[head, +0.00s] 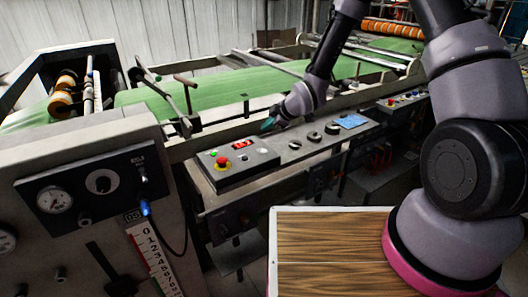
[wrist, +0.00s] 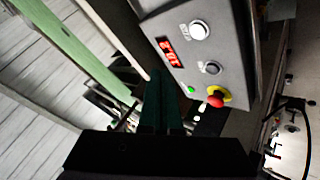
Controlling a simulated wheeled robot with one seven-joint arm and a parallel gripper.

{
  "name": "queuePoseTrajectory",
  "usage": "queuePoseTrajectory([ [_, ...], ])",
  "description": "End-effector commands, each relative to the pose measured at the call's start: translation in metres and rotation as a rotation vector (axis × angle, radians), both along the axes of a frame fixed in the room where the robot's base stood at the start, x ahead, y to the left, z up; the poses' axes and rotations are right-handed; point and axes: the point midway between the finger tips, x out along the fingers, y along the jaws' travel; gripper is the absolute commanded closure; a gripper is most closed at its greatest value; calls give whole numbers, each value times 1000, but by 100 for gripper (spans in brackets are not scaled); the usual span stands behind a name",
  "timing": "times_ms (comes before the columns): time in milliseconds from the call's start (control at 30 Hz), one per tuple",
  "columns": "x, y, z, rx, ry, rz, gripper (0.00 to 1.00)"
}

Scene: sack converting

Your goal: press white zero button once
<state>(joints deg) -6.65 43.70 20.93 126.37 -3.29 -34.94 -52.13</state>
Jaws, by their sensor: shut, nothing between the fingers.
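The control box (head: 236,174) carries a red lit display (head: 242,144), a red emergency stop on a yellow collar (head: 222,162) and a green light (head: 213,153). In the wrist view, a round white button (wrist: 199,30) sits beside the display (wrist: 170,52). My gripper (head: 267,125) is shut and empty, near the box's far right corner. Its dark green fingers (wrist: 160,76) appear apart from both buttons.
Dark knobs (head: 314,136) and a blue plate (head: 350,121) sit on the console right of the box. A gauge panel (head: 90,188) stands at the left. Green sheet material (head: 230,86) and machine rails lie behind the console.

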Motion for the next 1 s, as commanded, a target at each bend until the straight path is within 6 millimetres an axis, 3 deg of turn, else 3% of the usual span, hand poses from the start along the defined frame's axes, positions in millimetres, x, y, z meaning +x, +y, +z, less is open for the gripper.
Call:
queuePoseTrajectory([
  [233, -1, -1, -38, -1, 5, -1, 100],
  [500, -1, 0, -63, -1, 1, 0, 100],
  [1000, 0, 0, -68, -1, 0, -1, 100],
])
